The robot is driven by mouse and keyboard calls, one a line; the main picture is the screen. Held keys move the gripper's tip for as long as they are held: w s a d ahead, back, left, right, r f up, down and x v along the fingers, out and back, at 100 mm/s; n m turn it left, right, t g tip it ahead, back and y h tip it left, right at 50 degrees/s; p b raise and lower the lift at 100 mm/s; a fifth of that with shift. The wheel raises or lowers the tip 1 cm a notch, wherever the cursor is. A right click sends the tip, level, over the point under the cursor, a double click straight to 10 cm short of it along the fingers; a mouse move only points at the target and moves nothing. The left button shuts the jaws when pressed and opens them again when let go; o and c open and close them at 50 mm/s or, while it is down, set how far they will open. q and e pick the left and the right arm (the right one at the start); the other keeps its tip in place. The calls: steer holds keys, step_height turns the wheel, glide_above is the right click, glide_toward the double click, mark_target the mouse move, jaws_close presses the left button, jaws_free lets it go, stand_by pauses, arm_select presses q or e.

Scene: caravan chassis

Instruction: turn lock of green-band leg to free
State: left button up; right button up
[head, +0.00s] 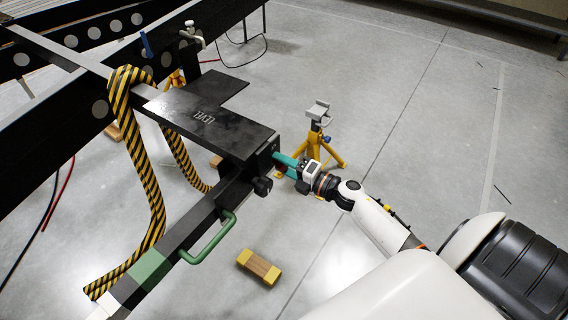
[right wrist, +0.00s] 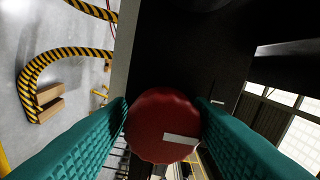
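My right gripper (head: 280,160) reaches in from the right to the black end of the chassis bar. In the right wrist view its two teal fingers (right wrist: 164,115) lie against both sides of a round red knob (right wrist: 160,115), with no clear gap. A white mark (right wrist: 181,139) sits on the lower right of the knob's face. A small white mark (right wrist: 217,102) shows on the black part behind. In the head view the red knob is hidden at the fingertips. A green band (head: 150,268) wraps the bar at the lower left. My left gripper is not in view.
A black plate (head: 200,122) lies above the bar, left of my gripper. A green handle (head: 210,240) and a black knob (head: 263,186) stick out nearby. A yellow stand (head: 322,145) stands behind my gripper. A yellow-ended wooden block (head: 259,267) lies on the floor.

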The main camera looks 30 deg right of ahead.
steer(key=shift+o, duration=0.9)
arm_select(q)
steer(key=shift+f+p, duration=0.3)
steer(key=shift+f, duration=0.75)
arm_select(e)
steer(key=v, duration=1.2)
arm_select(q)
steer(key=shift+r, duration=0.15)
